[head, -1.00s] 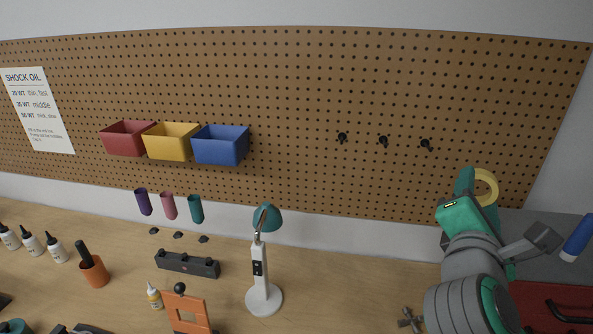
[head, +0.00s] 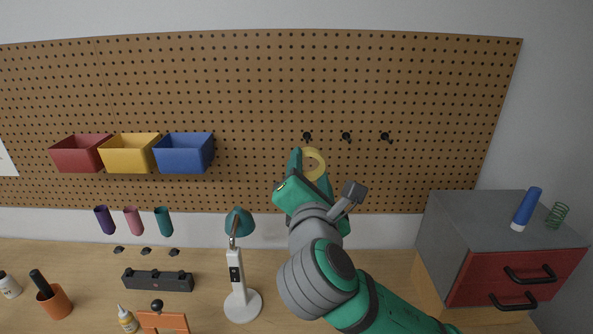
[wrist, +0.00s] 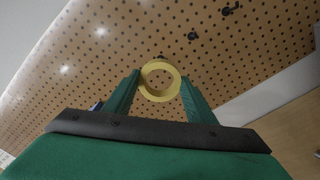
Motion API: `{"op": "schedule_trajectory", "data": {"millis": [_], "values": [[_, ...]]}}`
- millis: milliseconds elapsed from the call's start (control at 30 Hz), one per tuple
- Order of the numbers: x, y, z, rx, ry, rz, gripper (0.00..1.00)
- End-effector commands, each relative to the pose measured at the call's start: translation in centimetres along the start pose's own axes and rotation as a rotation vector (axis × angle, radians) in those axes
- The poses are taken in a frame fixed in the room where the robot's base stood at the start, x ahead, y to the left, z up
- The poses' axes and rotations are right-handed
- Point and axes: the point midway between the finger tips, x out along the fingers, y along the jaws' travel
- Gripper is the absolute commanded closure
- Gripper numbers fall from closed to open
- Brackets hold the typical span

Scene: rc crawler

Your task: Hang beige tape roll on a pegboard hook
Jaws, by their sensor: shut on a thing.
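The beige tape roll (head: 315,163) shows as a pale yellow ring, held in front of the pegboard (head: 262,90) just below the hooks. My gripper (head: 311,172) is shut on it. In the wrist view the tape roll (wrist: 160,81) sits between the two green fingers of my gripper (wrist: 160,88), with its hole facing the camera. Three black hooks stand in a row on the board: a left hook (head: 307,136), a middle hook (head: 346,136) and a right hook (head: 386,136). The roll is below the left hook and apart from it, as far as I can tell.
Red, yellow and blue bins (head: 183,153) hang on the board at the left. A lamp (head: 238,268) stands on the bench below. A grey cabinet with red drawers (head: 510,280) stands at the right, with a blue tube (head: 526,208) and a green spring on top.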

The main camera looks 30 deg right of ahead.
Motion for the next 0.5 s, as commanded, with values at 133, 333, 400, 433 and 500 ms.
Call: {"op": "schedule_trajectory", "data": {"millis": [133,333,400,433,500], "values": [[0.00,-0.05,0.06,0.000,-0.001,-0.001,0.71],[-0.08,-0.11,0.15,0.002,-0.003,-0.002,0.71],[-0.23,-0.12,0.20,0.007,-0.004,-0.004,0.71],[-0.08,-0.14,0.22,0.006,-0.005,-0.004,0.71],[0.24,-0.10,0.19,0.006,-0.004,-0.004,0.71]]}}
